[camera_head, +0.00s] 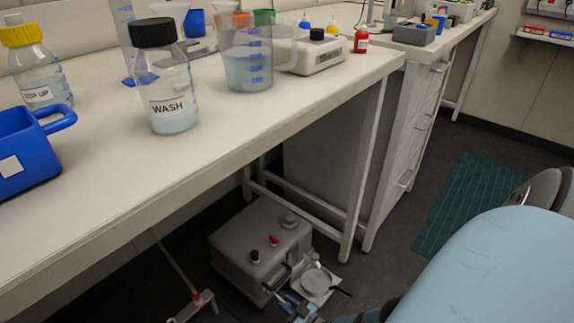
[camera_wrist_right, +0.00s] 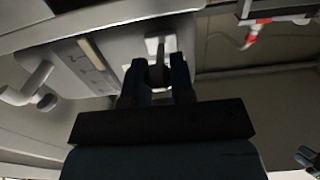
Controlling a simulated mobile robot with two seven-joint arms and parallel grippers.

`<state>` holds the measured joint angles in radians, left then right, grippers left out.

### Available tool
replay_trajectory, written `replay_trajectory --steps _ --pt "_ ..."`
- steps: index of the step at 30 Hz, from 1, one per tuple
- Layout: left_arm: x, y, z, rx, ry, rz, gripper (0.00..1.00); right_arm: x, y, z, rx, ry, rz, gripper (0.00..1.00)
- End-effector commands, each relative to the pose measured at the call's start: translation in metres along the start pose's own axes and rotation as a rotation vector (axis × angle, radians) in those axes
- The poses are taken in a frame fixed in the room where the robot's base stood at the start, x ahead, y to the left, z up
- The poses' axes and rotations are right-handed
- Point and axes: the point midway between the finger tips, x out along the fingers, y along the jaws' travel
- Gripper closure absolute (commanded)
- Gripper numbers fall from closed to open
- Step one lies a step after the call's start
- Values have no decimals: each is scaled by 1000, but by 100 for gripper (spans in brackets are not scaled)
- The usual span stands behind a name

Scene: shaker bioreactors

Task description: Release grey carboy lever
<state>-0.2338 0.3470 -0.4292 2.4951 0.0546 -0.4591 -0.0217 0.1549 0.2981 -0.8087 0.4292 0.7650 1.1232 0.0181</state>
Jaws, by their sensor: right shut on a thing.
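The grey carboy (camera_head: 250,245) is a boxy grey container on the floor under the bench, with a black cap, a red cap and a grey cap on top. My right gripper (camera_head: 292,303) is low at its front, near a dark bar-like part. In the right wrist view my right gripper (camera_wrist_right: 157,80) is shut on a dark part in front of a pale plate on the grey body (camera_wrist_right: 105,60). This part looks like the lever (camera_wrist_right: 158,72); the fingers hide much of it.
The bench (camera_head: 300,92) overhangs the carboy, and a bench leg (camera_head: 362,170) stands just right of it. A WASH bottle (camera_head: 170,95), a blue container (camera_head: 25,150) and a jug (camera_head: 250,65) stand on the bench. A red-marked item (camera_head: 195,303) lies left of the carboy.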

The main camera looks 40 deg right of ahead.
Motion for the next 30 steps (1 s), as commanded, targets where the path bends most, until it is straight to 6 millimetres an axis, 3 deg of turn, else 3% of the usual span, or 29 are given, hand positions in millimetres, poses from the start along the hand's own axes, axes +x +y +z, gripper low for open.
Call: replay_trajectory --steps 9,12,19,24,30 --pt "2 2 -15 -89 -37 6 57 -2 0 -12 -1 -92 1 100" --pt "-6 14 -5 -207 -114 6 57 -1 0 -19 -1 -156 1 100" --pt "-16 33 -10 -411 -220 13 57 0 0 -31 1 -342 2 100" --pt "-12 22 -44 -392 -95 -23 57 2 1 -38 0 -474 2 100" --pt "-12 16 -68 -384 -3 -49 57 6 1 -43 -1 -597 1 100"
